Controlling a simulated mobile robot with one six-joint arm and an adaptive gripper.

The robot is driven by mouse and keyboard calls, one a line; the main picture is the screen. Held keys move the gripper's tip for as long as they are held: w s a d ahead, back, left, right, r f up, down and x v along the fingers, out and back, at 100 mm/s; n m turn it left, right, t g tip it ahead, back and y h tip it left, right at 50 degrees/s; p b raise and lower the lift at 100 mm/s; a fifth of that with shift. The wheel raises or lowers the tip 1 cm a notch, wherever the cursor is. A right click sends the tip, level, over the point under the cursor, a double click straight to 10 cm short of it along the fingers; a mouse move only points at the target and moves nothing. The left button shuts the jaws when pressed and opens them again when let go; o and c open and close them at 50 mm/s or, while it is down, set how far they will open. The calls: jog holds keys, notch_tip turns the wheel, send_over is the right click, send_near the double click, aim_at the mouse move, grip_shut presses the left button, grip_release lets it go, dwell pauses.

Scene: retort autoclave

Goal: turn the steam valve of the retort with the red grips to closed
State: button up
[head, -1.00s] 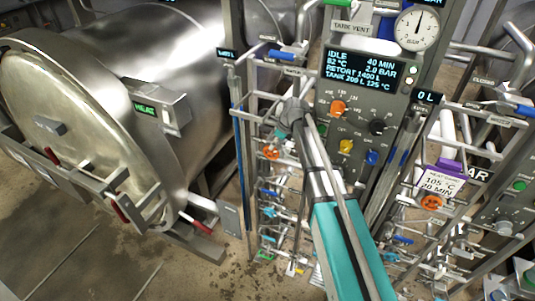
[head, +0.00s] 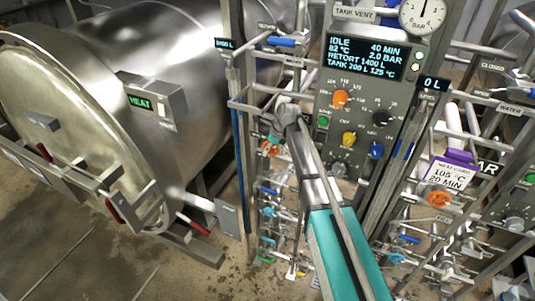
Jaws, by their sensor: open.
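The retort with the red grips (head: 92,105) is the large steel vessel at the left in the head view. Red grips show on its door bars, one at the lower door (head: 113,210). A pipe rack with several valves stands to its right. A blue lever (head: 281,41) is high on the rack, and an orange handwheel (head: 271,148) is lower. I cannot tell from the small labels which one is the steam valve. My gripper (head: 271,138) is at the rack near the orange handwheel, open and holding nothing visible. Its fingertips are small and partly hidden by my wrist.
A control panel (head: 325,110) with a lit display and coloured knobs stands just right of my arm. More pipes, an orange handwheel (head: 438,199) and a purple-topped card (head: 450,172) are farther right. The stained floor (head: 120,255) is clear at the lower left.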

jog(key=shift+a+f+b, duration=0.2)
jog(key=shift+f+b, duration=0.2)
jog(key=shift+f, duration=0.2)
grip_shut()
